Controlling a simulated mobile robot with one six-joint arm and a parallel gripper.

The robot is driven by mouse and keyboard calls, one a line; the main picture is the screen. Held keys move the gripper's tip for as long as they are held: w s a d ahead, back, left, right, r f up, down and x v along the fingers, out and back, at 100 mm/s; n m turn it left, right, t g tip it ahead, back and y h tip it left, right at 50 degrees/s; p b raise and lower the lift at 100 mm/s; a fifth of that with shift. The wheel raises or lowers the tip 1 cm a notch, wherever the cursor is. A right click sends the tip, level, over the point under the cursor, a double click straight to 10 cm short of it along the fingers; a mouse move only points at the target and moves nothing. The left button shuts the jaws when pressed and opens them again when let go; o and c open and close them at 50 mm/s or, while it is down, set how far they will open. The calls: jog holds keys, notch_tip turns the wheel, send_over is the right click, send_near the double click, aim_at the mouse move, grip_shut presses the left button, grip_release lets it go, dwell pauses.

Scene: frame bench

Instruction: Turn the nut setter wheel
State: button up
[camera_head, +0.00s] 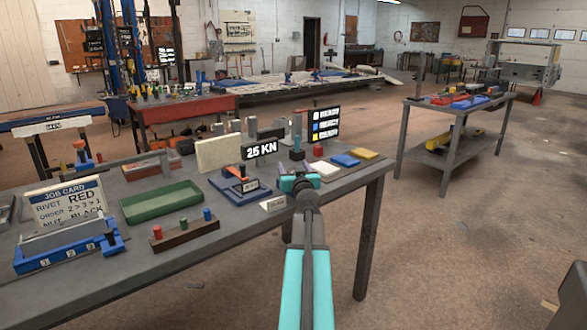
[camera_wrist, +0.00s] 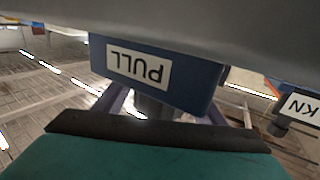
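I cannot pick out the nut setter wheel with certainty in either view. No held object is visible.
On the bench (camera_head: 200,262), a blue-and-orange fixture (camera_head: 238,188) is left of my gripper. A 25 KN display (camera_head: 262,149) stands behind. A green tray (camera_head: 160,202), peg rack (camera_head: 186,234) and job card (camera_head: 68,205) are farther left. Colored blocks (camera_head: 345,160) lie right.

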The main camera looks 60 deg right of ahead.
jog(key=shift+a, duration=0.1)
jog(key=shift+b+v, duration=0.65)
jog(key=shift+v, duration=3.55)
jog(key=shift+s+f+b, duration=0.15)
jog(key=shift+b, duration=0.6)
jog(key=shift+a+b, duration=0.15)
jog(key=shift+b, duration=0.15)
jog(key=b+v, duration=0.2)
jog(key=b, duration=0.2)
jog(key=shift+s+b, duration=0.15)
jog(key=shift+b, duration=0.2)
jog(key=shift+a+b, duration=0.15)
jog(key=shift+b, duration=0.5)
jog(key=b, duration=0.3)
jog(key=shift+s+a, duration=0.4)
jog(key=shift+s+a+b, duration=0.45)
jog(key=shift+s+b, duration=0.05)
jog(key=shift+b, duration=1.45)
